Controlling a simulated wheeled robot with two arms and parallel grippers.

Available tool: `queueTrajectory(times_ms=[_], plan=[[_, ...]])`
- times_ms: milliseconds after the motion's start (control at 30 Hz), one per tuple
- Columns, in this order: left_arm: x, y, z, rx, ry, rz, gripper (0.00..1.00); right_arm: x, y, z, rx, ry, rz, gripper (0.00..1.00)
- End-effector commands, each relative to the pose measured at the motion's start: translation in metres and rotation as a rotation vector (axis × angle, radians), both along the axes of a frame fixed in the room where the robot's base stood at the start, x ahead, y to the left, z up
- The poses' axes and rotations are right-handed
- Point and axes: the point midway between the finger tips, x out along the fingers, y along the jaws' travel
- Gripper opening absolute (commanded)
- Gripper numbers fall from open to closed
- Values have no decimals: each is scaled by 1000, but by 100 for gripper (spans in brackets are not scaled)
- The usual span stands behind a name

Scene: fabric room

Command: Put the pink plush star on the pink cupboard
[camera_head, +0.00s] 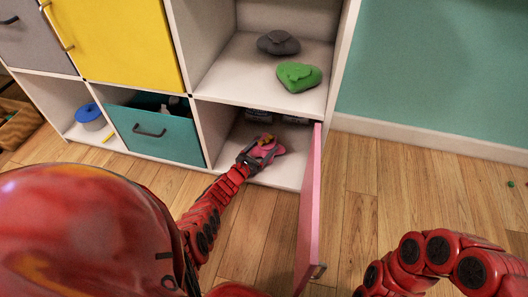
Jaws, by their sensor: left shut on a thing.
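My left arm reaches into the lower right compartment of the white shelf unit. My left gripper (252,160) is shut on the pink plush star (270,153), near the front of that compartment's floor. The gripper covers part of the star, and I cannot tell whether it touches the floor. The pink cupboard door (311,205) stands open to the right of the star, swung out towards me. My right arm shows at the lower right, but its gripper is out of view.
Above, an open shelf holds a grey plush (279,43) and a green plush (299,76). A teal drawer (157,131) stands partly open at left, below a yellow door (117,40). A blue-lidded container (90,115) sits further left.

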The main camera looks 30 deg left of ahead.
Motion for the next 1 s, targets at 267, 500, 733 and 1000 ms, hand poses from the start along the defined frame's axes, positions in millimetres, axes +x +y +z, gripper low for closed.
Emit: queueTrajectory(times_ms=[267,500,733,1000], plan=[[0,0,-6,1,-2,0,54,0,1,-4,5,46,-34,60],[0,-1,-8,2,-1,-5,100,0,1,-4,5,45,-33,60],[0,-1,-8,0,-1,-5,100,0,1,-5,5,45,-33,60],[-29,5,0,-1,0,2,100,0,-1,18,-10,-76,56,60]])
